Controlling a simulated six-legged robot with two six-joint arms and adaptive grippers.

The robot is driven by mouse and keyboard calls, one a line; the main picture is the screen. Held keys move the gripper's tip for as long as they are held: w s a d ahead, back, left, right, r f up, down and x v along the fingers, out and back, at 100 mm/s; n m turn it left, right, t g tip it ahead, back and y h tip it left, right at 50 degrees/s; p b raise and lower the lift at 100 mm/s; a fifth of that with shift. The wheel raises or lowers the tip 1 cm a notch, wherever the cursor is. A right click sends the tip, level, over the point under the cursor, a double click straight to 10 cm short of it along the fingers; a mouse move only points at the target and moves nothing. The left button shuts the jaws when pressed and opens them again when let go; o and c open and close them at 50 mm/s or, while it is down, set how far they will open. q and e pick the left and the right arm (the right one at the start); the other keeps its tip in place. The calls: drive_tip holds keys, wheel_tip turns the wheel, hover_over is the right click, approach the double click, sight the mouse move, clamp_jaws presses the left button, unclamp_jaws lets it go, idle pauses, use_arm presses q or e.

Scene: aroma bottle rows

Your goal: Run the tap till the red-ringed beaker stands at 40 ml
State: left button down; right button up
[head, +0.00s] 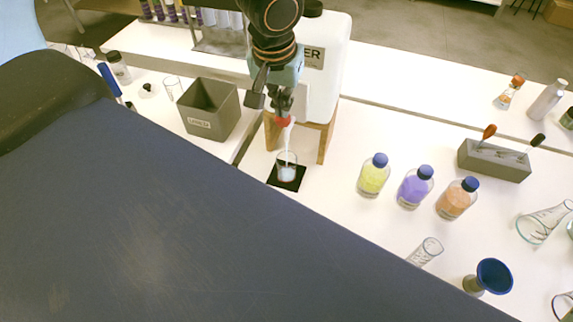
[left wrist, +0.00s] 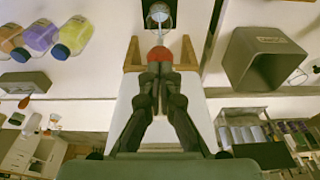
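The beaker (head: 287,172) stands upright on a small black mat (head: 297,184), under the tap of the white water tank (head: 326,75). It holds some pale liquid; the scale and exact level are too small to read. A pale stream (head: 289,138) runs down from the red tap (head: 283,121) into it. In the left wrist view the beaker (left wrist: 159,14) shows beyond the red tap (left wrist: 160,54). My left gripper (head: 276,102) is at the tap, its fingers (left wrist: 160,70) drawn together on the tap handle, which they mostly hide. My right gripper is in neither view.
A grey bin (head: 209,109) stands left of the tank. Yellow (head: 373,176), purple (head: 415,188) and orange (head: 457,199) bottles stand to the right. Wooden legs (head: 326,144) flank the tap. A grey holder (head: 494,161), a blue funnel (head: 494,275) and glassware lie farther right.

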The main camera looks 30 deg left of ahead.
use_arm(q)
drive_tip(key=shift+f+b, duration=0.7)
drive_tip(key=shift+f, duration=0.05)
drive_tip(key=shift+r+p, duration=0.35)
drive_tip(key=shift+r, duration=0.05)
idle(1.8)
drive_tip(key=w+p+v, duration=0.1)
drive_tip(key=p+v, duration=0.5)
drive_tip(key=v, duration=0.1)
drive_tip(key=shift+w+a+r+p, duration=0.25)
drive_tip(key=shift+r+p, duration=0.15)
drive_tip(key=shift+r, duration=0.15)
drive_tip(key=shift+s+d, duration=0.1)
